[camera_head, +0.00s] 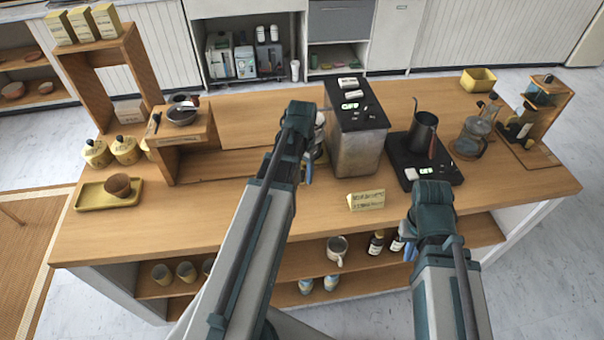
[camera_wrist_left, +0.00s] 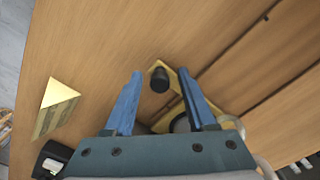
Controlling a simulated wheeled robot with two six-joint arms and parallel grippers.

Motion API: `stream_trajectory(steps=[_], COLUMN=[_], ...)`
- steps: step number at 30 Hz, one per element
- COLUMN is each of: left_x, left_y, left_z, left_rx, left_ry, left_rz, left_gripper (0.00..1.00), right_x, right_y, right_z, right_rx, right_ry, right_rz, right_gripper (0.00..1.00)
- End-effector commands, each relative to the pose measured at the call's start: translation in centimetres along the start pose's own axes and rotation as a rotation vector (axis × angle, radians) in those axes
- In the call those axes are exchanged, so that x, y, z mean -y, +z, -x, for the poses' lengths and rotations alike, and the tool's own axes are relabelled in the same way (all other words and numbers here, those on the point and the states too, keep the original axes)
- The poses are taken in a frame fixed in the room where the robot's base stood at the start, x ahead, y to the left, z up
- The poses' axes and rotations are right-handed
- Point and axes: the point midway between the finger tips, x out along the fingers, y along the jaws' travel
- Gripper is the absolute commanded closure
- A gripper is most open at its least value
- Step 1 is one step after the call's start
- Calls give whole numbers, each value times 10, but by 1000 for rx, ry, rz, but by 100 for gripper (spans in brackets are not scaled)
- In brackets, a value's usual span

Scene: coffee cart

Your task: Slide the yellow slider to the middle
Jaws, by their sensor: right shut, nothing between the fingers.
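A yellow piece (camera_wrist_left: 190,88) in the left wrist view lies low on the wooden top, partly covered by my left gripper. A black knob (camera_wrist_left: 160,79) stands at its upper corner; I cannot tell whether this is the yellow slider. My left gripper (camera_wrist_left: 159,74) is open, its two blue fingers apart on either side of the knob in the picture; contact cannot be told. In the head view my left gripper (camera_head: 308,171) hides most of this spot. My right gripper (camera_head: 409,252) is shut and empty over the cart's front edge.
A metal box with a black top (camera_head: 357,150) stands close right of my left gripper. A yellow sign block (camera_head: 366,201) lies in front of it. A kettle (camera_head: 422,134) stands on a black base to the right.

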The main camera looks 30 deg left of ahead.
Motion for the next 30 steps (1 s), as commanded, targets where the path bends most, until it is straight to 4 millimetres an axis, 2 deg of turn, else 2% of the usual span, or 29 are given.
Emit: stream_trajectory(steps=[1,9,30], left_x=[0,0,0], left_y=[0,0,0], left_z=[0,0,0], left_rx=[0,0,0], left_ry=[0,0,0], left_rz=[0,0,0], left_gripper=[52,100,100], right_x=[0,0,0], right_y=[0,0,0], right_z=[0,0,0], right_rx=[0,0,0], right_ry=[0,0,0], right_rz=[0,0,0], right_gripper=[100,100,100])
